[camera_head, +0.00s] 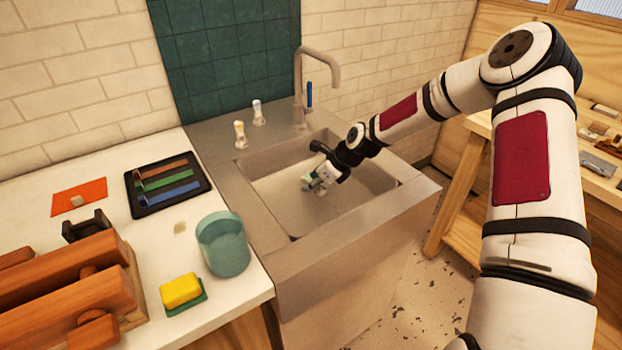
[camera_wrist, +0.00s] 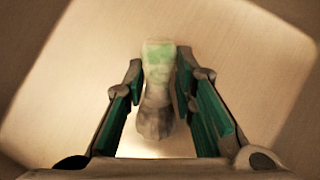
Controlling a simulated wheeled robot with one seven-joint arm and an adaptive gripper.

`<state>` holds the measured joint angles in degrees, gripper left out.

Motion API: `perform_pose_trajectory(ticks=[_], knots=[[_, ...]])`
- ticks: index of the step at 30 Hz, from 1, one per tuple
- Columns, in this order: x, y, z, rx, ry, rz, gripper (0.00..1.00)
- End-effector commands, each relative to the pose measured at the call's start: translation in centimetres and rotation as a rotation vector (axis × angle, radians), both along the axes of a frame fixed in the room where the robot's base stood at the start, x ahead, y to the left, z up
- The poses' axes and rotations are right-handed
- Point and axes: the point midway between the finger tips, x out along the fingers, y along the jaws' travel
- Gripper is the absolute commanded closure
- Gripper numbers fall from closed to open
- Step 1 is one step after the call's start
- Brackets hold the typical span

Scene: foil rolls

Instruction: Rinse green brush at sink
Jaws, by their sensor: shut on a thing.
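My gripper (camera_head: 327,171) is inside the sink basin (camera_head: 282,200), over its floor. It is shut on a small pale brush with a green patch (camera_head: 314,183). In the wrist view the brush (camera_wrist: 158,62) sits between the two fingers of my gripper (camera_wrist: 159,78), with its green-tinted end away from the palm and a grey, rough-looking end nearer to it. The basin floor shows beyond the brush. The tap (camera_head: 320,52) stands behind the basin, with a blue handle (camera_head: 309,93). I see no water stream.
Two small brush-like items, one white-topped (camera_head: 257,112) and one yellow-topped (camera_head: 240,134), stand on the sink's back left ledge. A teal cup (camera_head: 223,245), yellow sponge (camera_head: 181,290), black tray (camera_head: 151,207) with coloured bars, and wooden press-like block (camera_head: 75,275) occupy the left counter.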

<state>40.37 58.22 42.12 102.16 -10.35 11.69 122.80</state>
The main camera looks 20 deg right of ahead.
Motion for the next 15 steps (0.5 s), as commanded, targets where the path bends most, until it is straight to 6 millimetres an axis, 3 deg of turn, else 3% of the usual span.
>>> perform_pose_trajectory(ticks=[6, 15], knots=[[0.1, 0.0, -2.2, 0.001, 0.001, 0.001, 1.00], [0.0, 0.0, -3.8, 0.000, 0.000, 0.000, 1.00]])
